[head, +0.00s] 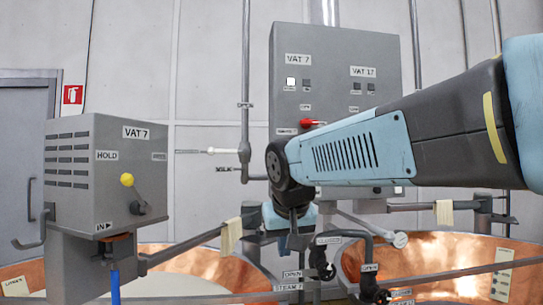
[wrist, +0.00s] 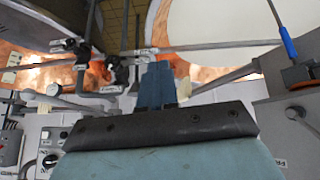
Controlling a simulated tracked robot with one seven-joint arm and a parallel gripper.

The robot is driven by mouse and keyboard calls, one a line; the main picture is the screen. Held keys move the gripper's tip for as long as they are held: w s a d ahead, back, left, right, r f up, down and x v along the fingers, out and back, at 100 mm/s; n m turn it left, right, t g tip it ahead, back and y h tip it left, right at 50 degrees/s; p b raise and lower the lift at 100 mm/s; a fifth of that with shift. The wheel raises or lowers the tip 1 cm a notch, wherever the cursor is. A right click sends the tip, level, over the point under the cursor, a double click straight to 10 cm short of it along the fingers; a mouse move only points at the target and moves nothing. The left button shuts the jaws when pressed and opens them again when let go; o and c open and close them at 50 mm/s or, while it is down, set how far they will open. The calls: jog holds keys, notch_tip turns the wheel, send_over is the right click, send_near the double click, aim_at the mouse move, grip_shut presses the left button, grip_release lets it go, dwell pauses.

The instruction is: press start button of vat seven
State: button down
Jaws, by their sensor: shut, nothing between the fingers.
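A grey control cabinet (head: 335,60) stands behind my arm in the head view. Its left column is labelled VAT 7, with a white button (head: 291,82) and a dark button (head: 306,84) below it. Its right column, labelled VAT 17, has two dark buttons (head: 363,86). The small button labels are too small to read. My gripper (head: 297,240) hangs low in front of the cabinet's bottom edge, apart from the buttons. In the wrist view its blue fingers (wrist: 158,72) are together and empty. My arm hides the cabinet's lower right part.
A grey VAT 7 box (head: 95,170) with a yellow-knobbed lever (head: 127,180) stands at left. Rails, dark valves (head: 322,262) and copper vats (head: 205,262) lie below. A grey door (head: 30,140) is at far left.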

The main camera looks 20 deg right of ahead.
jog(key=w+d+r+m+h, duration=0.2)
jog(key=w+d+r+m, duration=0.1)
jog(key=w+d+r, duration=0.4)
jog(key=w+d+r+m+t+h, duration=0.1)
jog(key=w+d+r+m+h, duration=0.2)
jog(key=w+d+r, duration=0.4)
jog(key=w+r, duration=0.5)
jog(key=r, duration=0.1)
jog(key=shift+w+d+r+m+h, duration=0.15)
jog(key=shift+w+r+m+h, duration=0.15)
jog(key=shift+w+m, duration=0.1)
jog(key=w+d, duration=0.2)
jog(key=w, duration=0.6)
jog(key=shift+w+d, duration=0.15)
jog(key=shift+d, duration=0.05)
jog(key=shift+w, duration=0.15)
dwell(0.8)
jog(key=shift+w+d, duration=0.15)
jog(key=shift+w, duration=0.15)
jog(key=shift+w+d, duration=0.1)
jog(key=shift+w, duration=0.35)
dwell(0.9)
jog(key=shift+s, duration=0.1)
jog(key=shift+s+a, duration=0.25)
jog(key=shift+s, duration=0.55)
